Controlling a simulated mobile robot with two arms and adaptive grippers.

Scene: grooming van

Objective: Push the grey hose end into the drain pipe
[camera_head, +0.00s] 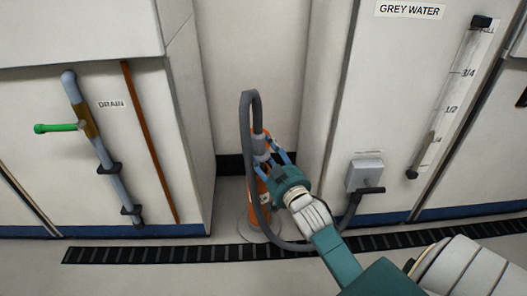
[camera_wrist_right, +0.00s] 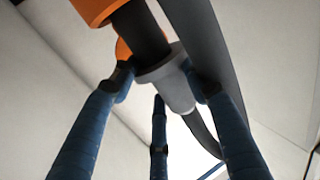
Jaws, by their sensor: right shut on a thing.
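The grey hose end (camera_head: 260,146) is a grey collared fitting, held upright in front of an orange post (camera_head: 261,190). My right gripper (camera_head: 272,158) is shut on it with blue fingers. In the right wrist view, the fingers (camera_wrist_right: 160,85) close around the grey fitting (camera_wrist_right: 177,90), with dark hose (camera_wrist_right: 143,32) and orange parts beside it. I cannot tell whether the fitting still touches the post. The drain pipe (camera_head: 97,150) is a blue-grey pipe on the left cabinet, beside the DRAIN label, well away from the gripper. My left gripper is out of view.
The grey hose (camera_head: 246,130) loops over the post and along the floor to a grey wall box (camera_head: 365,173). A green handle (camera_head: 58,128) sticks out left of the drain pipe. A brown strip (camera_head: 150,140) stands right of it. A dark floor grate (camera_head: 150,252) crosses the front.

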